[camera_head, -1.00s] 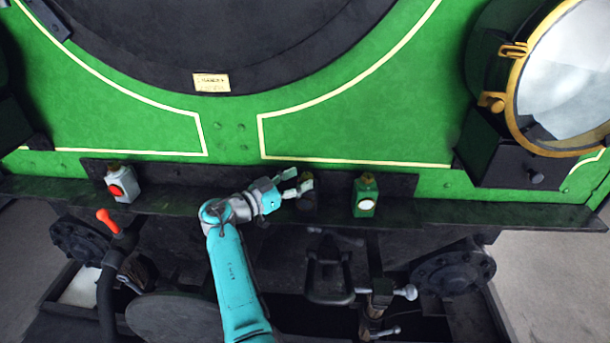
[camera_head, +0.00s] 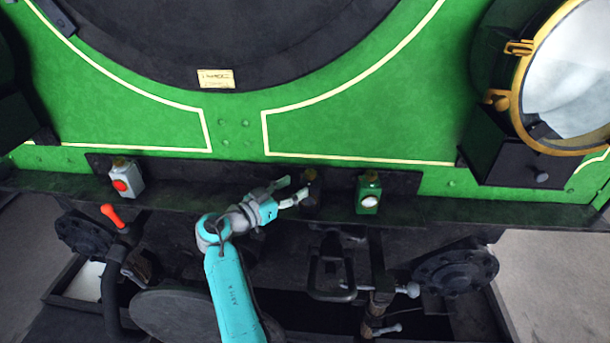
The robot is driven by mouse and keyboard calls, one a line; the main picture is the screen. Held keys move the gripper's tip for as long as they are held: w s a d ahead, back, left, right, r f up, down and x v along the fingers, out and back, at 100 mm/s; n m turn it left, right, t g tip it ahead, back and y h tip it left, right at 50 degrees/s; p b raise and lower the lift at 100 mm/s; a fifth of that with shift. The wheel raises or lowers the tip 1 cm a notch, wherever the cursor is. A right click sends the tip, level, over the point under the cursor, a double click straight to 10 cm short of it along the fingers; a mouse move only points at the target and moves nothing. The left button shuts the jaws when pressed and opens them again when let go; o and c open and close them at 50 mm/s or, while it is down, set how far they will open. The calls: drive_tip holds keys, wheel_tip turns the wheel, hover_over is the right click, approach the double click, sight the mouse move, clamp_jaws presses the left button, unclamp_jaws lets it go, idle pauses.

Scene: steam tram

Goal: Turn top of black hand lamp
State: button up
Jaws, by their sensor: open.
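The black hand lamp (camera_head: 313,194) stands on the dark ledge in the middle, between a white lamp and a green lamp. It is dark against the dark plate behind it, and its small top (camera_head: 310,174) is hard to make out. My gripper (camera_head: 298,185) reaches in from the left, just beside the lamp. Its two pale fingers are spread apart with nothing seen between them. The lower fingertip is at the lamp's left side in the picture; I cannot tell whether it touches.
A white lamp with a red lens (camera_head: 128,179) stands left on the ledge. A green lamp with a white lens (camera_head: 368,193) stands close on the right. Below hang a coupling hook (camera_head: 330,280) and a red-handled lever (camera_head: 112,216). A large brass-rimmed headlamp (camera_head: 565,80) is at upper right.

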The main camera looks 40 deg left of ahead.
sight(308, 177)
drive_tip(key=s+d+r+n+y, duration=0.1)
drive_tip(key=s+d+n+y, duration=0.25)
drive_tip(key=y, duration=0.35)
drive_tip(key=shift+n, duration=0.45)
drive_tip(key=x, duration=1.1)
drive_tip(key=shift+d+r, duration=0.1)
drive_tip(key=shift+c, duration=0.2)
clamp_jaws()
